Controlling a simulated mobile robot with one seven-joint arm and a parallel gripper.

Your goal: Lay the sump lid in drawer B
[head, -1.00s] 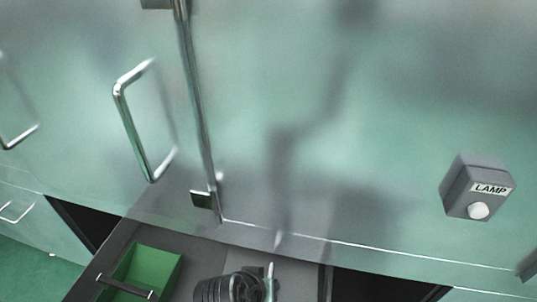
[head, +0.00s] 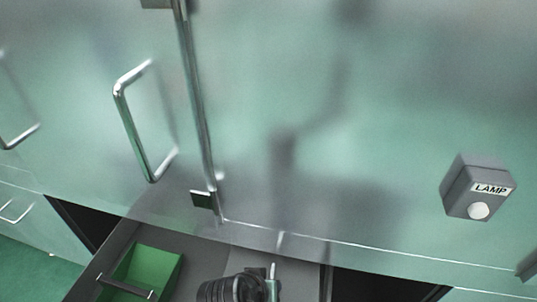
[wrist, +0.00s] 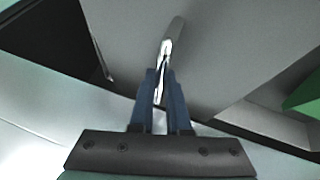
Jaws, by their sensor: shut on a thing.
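My gripper (wrist: 160,90) has blue fingers shut on a slim, pale metal piece (wrist: 170,42). It is seen nearly edge-on, and I take it to be the sump lid. In the head view a thin pale sliver (head: 273,269) shows beside my dark wrist at the bottom edge; the fingertips are hard to make out there. The piece is over the grey floor of an open drawer (head: 205,255). No letter shows on the drawer, so I cannot tell if it is B. I cannot tell if the piece touches the floor.
A green bin (head: 160,264) with a dark bar handle (head: 124,288) stands at the drawer's left; its green edge shows in the wrist view (wrist: 305,97). Frosted glass doors with a metal handle (head: 130,125) rise behind the drawer. A grey LAMP button box (head: 478,187) is at right.

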